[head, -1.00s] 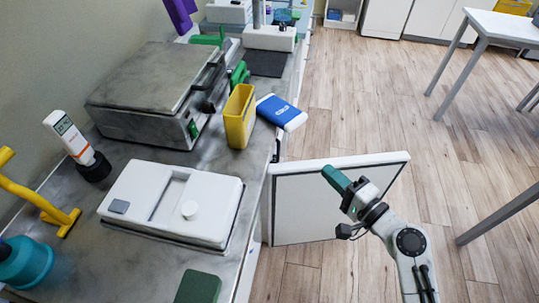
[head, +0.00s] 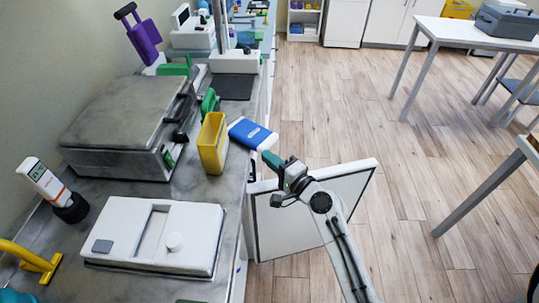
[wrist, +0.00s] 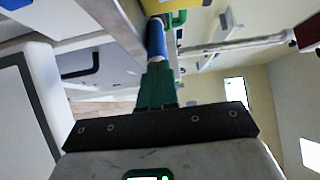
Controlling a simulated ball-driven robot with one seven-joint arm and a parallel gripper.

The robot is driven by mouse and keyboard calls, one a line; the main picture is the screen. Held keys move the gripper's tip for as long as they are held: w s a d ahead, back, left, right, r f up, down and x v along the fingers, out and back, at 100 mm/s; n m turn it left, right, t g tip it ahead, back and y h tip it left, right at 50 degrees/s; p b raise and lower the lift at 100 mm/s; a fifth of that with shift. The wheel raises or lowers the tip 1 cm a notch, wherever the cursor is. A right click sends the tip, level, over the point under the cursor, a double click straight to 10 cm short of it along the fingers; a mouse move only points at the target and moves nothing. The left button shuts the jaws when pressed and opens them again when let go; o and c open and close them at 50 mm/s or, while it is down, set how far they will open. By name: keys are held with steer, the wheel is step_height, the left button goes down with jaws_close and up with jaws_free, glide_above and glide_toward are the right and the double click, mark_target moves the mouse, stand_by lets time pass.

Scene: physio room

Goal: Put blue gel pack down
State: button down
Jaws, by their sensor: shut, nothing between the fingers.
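The blue gel pack (head: 248,130), blue with a white end, lies by the counter's (head: 228,185) right edge, next to the yellow container (head: 212,143). Its white end appears to stick out past the edge. My gripper (head: 270,158) has teal fingers that look shut and empty. Their tips are close to the pack's white end; I cannot tell whether they touch it. In the wrist view the blue gel pack (wrist: 156,38) shows just beyond the shut fingertips of my gripper (wrist: 157,68).
An open white door panel (head: 318,215) stands below my arm, beside the counter. A white device (head: 160,237), a grey-topped machine (head: 122,120) and a bottle (head: 45,182) occupy the counter. The wooden floor (head: 390,150) to the right is clear up to the tables.

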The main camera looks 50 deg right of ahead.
mark_target(249, 139)
steer(key=shift+w+d, duration=0.1)
steer(key=shift+w, duration=0.15)
steer(key=w, duration=0.6)
steer(key=w+d, duration=0.1)
steer(key=w, duration=0.2)
steer(key=shift+w+p, duration=0.1)
steer(key=shift+p, duration=0.2)
